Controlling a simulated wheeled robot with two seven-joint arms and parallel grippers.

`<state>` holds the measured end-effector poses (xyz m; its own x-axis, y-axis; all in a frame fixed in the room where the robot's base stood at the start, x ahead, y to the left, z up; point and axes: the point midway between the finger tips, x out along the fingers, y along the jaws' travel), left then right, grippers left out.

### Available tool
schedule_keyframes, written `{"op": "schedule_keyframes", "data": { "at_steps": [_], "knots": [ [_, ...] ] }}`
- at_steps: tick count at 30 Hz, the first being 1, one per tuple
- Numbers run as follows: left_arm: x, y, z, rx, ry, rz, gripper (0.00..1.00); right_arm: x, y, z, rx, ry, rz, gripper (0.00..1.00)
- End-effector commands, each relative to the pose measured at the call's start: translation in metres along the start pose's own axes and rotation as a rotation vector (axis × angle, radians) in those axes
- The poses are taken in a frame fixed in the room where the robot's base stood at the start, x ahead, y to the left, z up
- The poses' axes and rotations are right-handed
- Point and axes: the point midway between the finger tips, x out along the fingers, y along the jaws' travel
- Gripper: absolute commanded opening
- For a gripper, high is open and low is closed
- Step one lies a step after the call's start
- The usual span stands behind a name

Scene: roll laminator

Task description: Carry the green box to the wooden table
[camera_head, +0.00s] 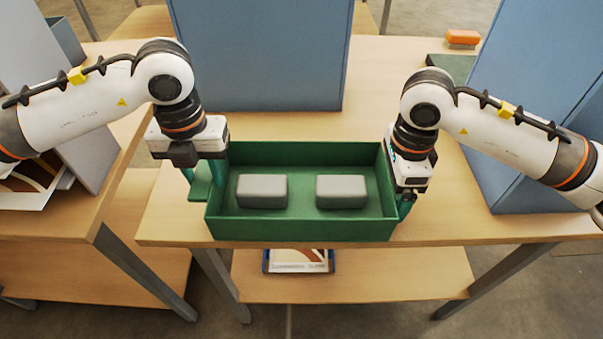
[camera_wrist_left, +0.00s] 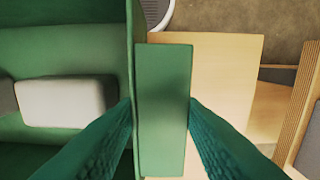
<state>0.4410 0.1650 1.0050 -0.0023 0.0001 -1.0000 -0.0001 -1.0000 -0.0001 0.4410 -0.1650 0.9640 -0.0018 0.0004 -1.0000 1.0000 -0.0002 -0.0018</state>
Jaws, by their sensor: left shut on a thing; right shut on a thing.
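The green box (camera_head: 300,228) is an open tray with two grey blocks (camera_head: 262,191) (camera_head: 341,191) inside. It is level over the front part of the wooden table (camera_head: 375,85); I cannot tell whether it touches the top. My left gripper (camera_head: 198,180) is shut on the flat green handle at the box's left side. In the left wrist view the fingers (camera_wrist_left: 160,110) lie on both sides of that handle, and the box (camera_wrist_left: 70,50) with a grey block shows at left. My right gripper (camera_head: 404,200) is shut at the box's right side, its fingertips partly hidden.
Blue panels stand on the table behind the box (camera_head: 260,50) and at right (camera_head: 520,100). An orange object (camera_head: 462,37) lies at the back right. Another wooden table (camera_head: 70,215) is at left. A lower shelf (camera_head: 390,275) holds a printed item (camera_head: 298,261).

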Motion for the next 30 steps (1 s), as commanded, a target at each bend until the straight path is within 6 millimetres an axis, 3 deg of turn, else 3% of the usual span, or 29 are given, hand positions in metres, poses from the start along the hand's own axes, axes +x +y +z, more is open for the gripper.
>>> {"op": "schedule_keyframes", "data": {
  "at_steps": [8,9,11,13,20,30],
  "knots": [
    [0.018,0.000,-0.002,-0.004,0.008,0.003,0.00,0.019,-0.001,-0.001,-0.012,0.002,-0.001,0.51],
    [0.019,0.000,-0.002,-0.004,0.005,0.002,0.37,0.020,-0.002,-0.001,-0.012,0.001,-0.004,0.92],
    [0.017,0.000,-0.001,-0.004,0.005,0.001,0.47,0.018,-0.002,-0.001,-0.012,0.001,-0.004,1.00],
    [0.017,0.000,-0.001,-0.003,0.004,0.001,0.57,0.018,-0.001,-0.001,-0.009,0.000,-0.003,1.00],
    [0.012,0.000,-0.001,-0.002,0.003,0.001,0.57,0.017,-0.001,0.000,-0.004,0.000,-0.001,1.00],
    [-0.052,0.000,-0.001,-0.003,0.008,0.002,0.57,0.017,0.000,0.000,-0.001,0.000,0.000,1.00]
  ]
}}
